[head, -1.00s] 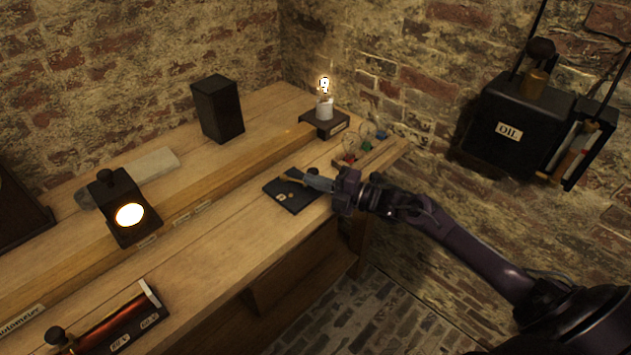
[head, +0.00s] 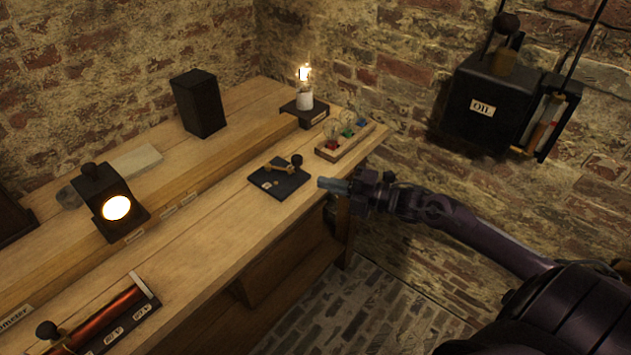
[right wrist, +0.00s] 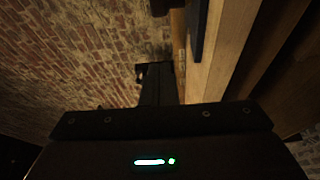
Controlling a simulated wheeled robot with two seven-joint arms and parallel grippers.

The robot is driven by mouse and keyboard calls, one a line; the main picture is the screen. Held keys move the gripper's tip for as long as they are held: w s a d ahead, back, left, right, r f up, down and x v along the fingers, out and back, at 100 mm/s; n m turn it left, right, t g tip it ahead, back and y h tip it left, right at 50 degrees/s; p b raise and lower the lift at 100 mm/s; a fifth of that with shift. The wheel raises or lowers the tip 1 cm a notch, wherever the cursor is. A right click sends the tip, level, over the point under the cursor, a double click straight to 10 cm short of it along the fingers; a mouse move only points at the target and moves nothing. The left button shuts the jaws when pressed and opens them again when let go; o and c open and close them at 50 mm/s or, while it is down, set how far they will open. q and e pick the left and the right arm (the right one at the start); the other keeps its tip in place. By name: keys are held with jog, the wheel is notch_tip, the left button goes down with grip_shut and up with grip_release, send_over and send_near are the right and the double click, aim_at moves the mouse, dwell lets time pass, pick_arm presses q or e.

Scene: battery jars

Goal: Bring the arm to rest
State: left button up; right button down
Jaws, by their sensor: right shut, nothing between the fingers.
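My right gripper (head: 335,185) is shut and empty. In the head view it is at the front edge of the wooden bench (head: 215,240), just right of a black key switch (head: 279,180) with a brass lever and dark knob. A gap shows between the fingertips and the switch base. In the right wrist view my shut fingers (right wrist: 156,82) point toward the brick wall, beside the bench edge (right wrist: 215,50). My left gripper is not in view.
A lit bulb on a white holder (head: 305,100) and a rack of small bulbs (head: 340,145) stand at the bench's far end. A lit lamp box (head: 112,205), a black box (head: 198,103) and a copper coil (head: 105,318) are also there. A black oil box (head: 490,105) hangs on the wall.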

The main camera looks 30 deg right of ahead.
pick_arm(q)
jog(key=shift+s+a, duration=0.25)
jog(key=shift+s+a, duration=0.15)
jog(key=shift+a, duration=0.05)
